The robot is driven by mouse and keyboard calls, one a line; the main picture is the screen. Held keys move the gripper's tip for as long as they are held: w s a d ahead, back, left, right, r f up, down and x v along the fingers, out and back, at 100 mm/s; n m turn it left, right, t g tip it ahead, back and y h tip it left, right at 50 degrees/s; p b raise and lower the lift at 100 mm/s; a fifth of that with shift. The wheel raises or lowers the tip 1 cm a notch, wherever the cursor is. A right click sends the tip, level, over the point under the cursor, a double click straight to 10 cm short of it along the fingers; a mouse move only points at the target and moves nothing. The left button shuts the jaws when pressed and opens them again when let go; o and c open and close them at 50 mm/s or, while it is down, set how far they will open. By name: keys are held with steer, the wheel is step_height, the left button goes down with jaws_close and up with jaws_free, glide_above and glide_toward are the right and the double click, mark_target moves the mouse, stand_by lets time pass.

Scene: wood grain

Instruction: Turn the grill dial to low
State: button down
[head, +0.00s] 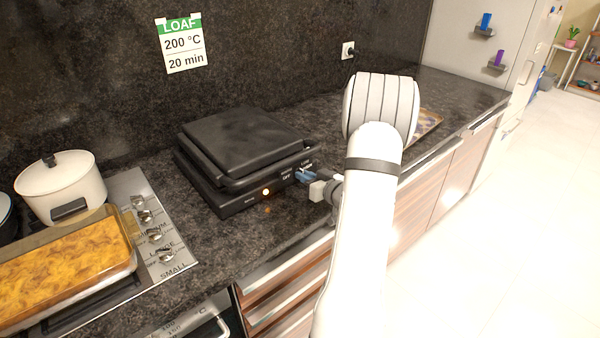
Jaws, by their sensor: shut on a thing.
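The black grill (240,150) stands on the dark counter with its lid closed. A small light (265,191) glows on its front panel. Small white lettering, including what looks like "OFF" and "LOW", is at the right end of that panel. My gripper (303,175) reaches the panel there from the front right, its blue fingertips shut at the grill dial. The fingers and the grey gripper body cover the dial, so I cannot tell its setting.
A cooktop with several knobs (155,236) is at left, carrying a glass dish of baked food (65,270) and a white pot (62,185). The dark counter (330,115) is clear behind the grill. A tray (428,122) lies partly behind my arm.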

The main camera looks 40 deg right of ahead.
steer(key=shift+r, duration=0.2)
steer(key=shift+m+p, duration=0.9)
steer(key=shift+p, duration=0.15)
steer(key=c, duration=1.6)
jaws_free()
steer(key=shift+o, duration=1.4)
steer(key=shift+w+f, duration=0.1)
steer(key=shift+f, duration=0.1)
steer(key=shift+s+d, duration=0.15)
steer(key=shift+s, duration=1.65)
steer(key=shift+s+d, duration=0.15)
steer(key=shift+s, duration=1.6)
steer(key=shift+f, duration=0.1)
